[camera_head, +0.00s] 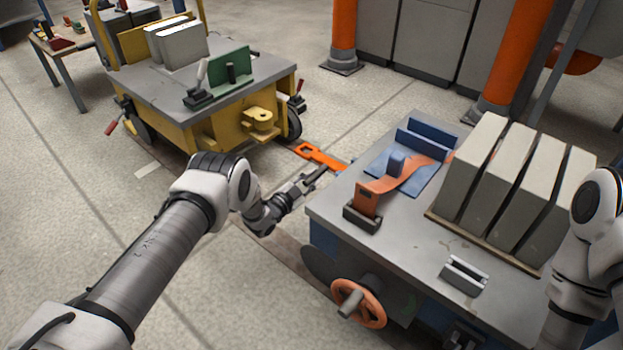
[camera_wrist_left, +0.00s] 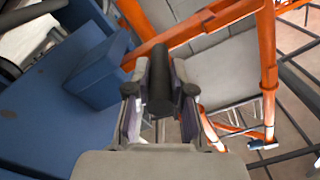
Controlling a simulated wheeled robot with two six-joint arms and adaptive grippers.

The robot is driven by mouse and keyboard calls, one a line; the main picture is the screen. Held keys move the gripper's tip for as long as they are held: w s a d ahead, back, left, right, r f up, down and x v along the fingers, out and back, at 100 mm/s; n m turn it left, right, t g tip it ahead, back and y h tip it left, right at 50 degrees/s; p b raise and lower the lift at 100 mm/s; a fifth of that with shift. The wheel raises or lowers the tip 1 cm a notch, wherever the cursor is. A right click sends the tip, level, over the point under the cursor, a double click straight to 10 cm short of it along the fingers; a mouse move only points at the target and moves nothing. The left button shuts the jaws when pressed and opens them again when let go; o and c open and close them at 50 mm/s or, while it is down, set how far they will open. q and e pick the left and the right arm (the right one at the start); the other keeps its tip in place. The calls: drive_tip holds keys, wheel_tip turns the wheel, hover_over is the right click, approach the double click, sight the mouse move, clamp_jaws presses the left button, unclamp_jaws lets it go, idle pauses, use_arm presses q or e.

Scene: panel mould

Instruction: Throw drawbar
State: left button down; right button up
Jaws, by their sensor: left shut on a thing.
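The orange drawbar (camera_head: 320,157) lies low in the gap between the yellow cart (camera_head: 180,95) and the blue cart with a grey top (camera_head: 400,225). Its slotted end points toward the yellow cart's hitch (camera_head: 262,118) and is apart from it. My left gripper (camera_head: 318,176) is in front of the drawbar at the blue cart's left edge. In the left wrist view my left gripper (camera_wrist_left: 160,100) is shut on a dark cylindrical grip (camera_wrist_left: 160,75). What the grip joins is hidden. My right arm shows at the right edge, but its gripper cannot be made out.
An orange-and-blue fixture (camera_head: 400,175) and upright grey panels (camera_head: 500,185) stand on the blue cart. An orange handwheel (camera_head: 358,303) sticks out at its front. Orange posts (camera_head: 343,35) stand behind. Open floor lies left of the blue cart.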

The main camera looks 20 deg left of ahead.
use_arm(q)
drive_tip(key=shift+f, duration=0.1)
drive_tip(key=c, duration=1)
unclamp_jaws()
drive_tip(key=shift+s, duration=0.1)
drive_tip(key=v, duration=1.2)
